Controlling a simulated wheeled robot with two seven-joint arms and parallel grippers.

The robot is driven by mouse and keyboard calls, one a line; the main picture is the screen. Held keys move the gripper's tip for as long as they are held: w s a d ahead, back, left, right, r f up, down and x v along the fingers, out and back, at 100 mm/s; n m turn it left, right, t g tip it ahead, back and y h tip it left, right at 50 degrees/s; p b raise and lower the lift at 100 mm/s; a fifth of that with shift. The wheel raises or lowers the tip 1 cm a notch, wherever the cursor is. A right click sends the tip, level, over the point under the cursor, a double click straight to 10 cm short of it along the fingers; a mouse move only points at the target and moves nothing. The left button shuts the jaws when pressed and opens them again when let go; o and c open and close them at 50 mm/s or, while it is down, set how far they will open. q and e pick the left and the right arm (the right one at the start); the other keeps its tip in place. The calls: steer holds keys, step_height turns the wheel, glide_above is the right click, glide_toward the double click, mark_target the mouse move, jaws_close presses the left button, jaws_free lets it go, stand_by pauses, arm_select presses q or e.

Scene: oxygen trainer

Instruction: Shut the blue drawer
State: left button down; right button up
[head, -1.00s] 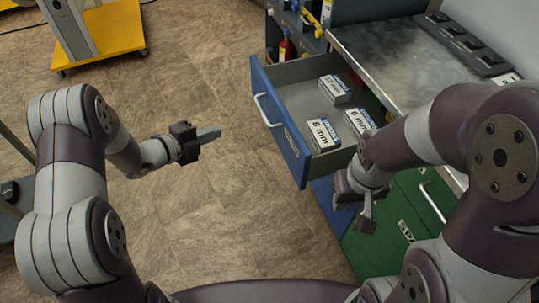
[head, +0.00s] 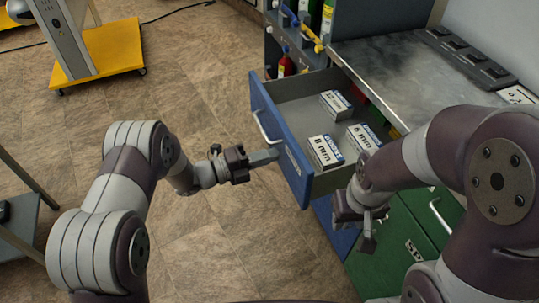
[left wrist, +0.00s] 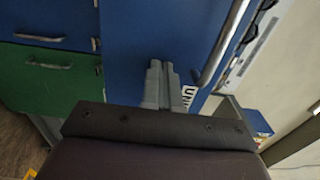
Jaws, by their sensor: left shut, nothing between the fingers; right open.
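The blue drawer (head: 284,144) stands pulled out from the workbench in the head view. Its front panel faces left and carries a pale bar handle (head: 262,127). Boxes marked 8 mm (head: 325,152) and 6 mm (head: 362,138), and another box (head: 336,104), lie inside. My left gripper (head: 276,156) is shut and empty, its tips at the drawer front, below the handle. In the left wrist view the shut fingers (left wrist: 167,88) point at the blue panel beside the handle (left wrist: 222,45); contact is not clear. My right gripper (head: 369,228) is open and empty, at the drawer's near side.
The metal worktop (head: 410,80) is above and right of the drawer. Green drawers (head: 400,238) are below, near my right arm. A shelf with bottles (head: 287,65) stands behind. A yellow wheeled base (head: 105,55) is far left. The floor left of the drawer is clear.

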arm_select(q)
steer(key=shift+d, duration=0.3)
steer(key=shift+w, duration=0.1)
